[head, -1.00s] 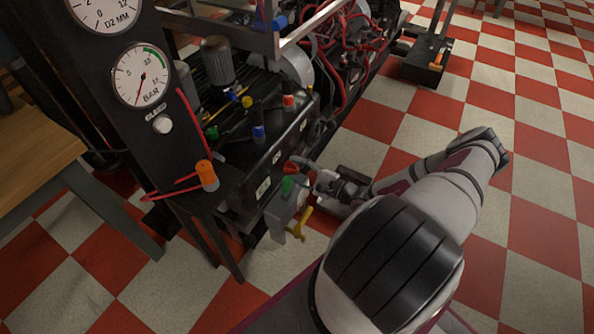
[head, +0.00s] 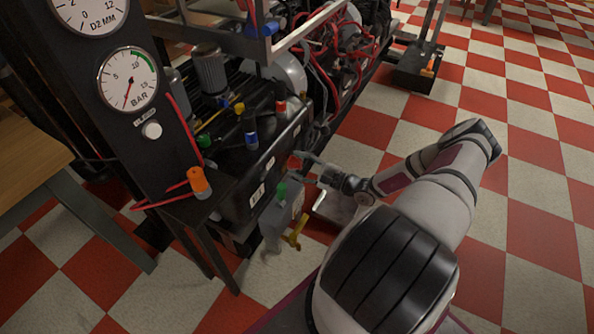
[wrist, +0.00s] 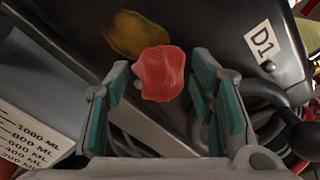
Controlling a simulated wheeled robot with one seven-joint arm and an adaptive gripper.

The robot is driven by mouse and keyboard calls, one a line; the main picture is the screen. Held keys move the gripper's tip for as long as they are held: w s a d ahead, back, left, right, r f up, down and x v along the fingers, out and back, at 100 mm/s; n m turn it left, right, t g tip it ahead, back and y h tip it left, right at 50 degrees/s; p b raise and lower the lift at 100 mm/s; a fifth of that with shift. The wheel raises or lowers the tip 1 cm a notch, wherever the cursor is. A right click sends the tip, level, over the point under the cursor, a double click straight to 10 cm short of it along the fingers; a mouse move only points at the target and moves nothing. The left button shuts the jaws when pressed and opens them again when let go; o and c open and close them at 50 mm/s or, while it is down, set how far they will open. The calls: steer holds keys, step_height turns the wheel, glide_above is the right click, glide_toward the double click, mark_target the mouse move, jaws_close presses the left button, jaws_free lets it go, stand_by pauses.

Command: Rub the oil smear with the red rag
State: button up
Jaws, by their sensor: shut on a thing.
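The red rag (wrist: 160,73) is a crumpled bundle between the fingertips of my gripper (wrist: 162,76) in the wrist view. It also shows as a small red patch in the head view (head: 295,161). My gripper (head: 308,168) is shut on it, beside the side of the dark engine block. The oil smear (wrist: 137,34) is a yellow-brown patch on the dark surface just beyond the rag. The rag overlaps the smear's lower right edge in the wrist view; I cannot tell whether they touch. I cannot make out the smear in the head view.
A white label reading D1 (wrist: 262,46) is right of the rag. A container with a millilitre scale (wrist: 32,135) is at the lower left. In the head view, a grey container with a green cap (head: 277,215) and a yellow handle (head: 295,233) sit below my gripper.

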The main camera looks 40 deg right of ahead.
mark_target(280, 173)
steer(key=shift+w+d+r, duration=0.15)
steer(key=shift+w+d, duration=0.1)
steer(key=shift+d, duration=0.5)
steer(key=shift+a, duration=0.1)
steer(key=shift+s+a+p, duration=0.45)
steer(key=shift+a+p, duration=0.35)
steer(key=shift+p, duration=0.1)
steer(key=shift+s+a+p, duration=0.3)
steer(key=shift+a+p, duration=0.25)
steer(key=shift+a, duration=0.35)
steer(key=shift+s+a+p, duration=0.25)
steer(key=shift+a+p, duration=0.25)
steer(key=shift+a, duration=0.4)
steer(key=shift+s+a+p, duration=0.3)
steer(key=shift+a+p, duration=0.25)
steer(key=shift+a, duration=0.35)
steer(key=shift+v, duration=2.95)
steer(key=shift+s+d, duration=0.1)
steer(key=shift+s, duration=0.05)
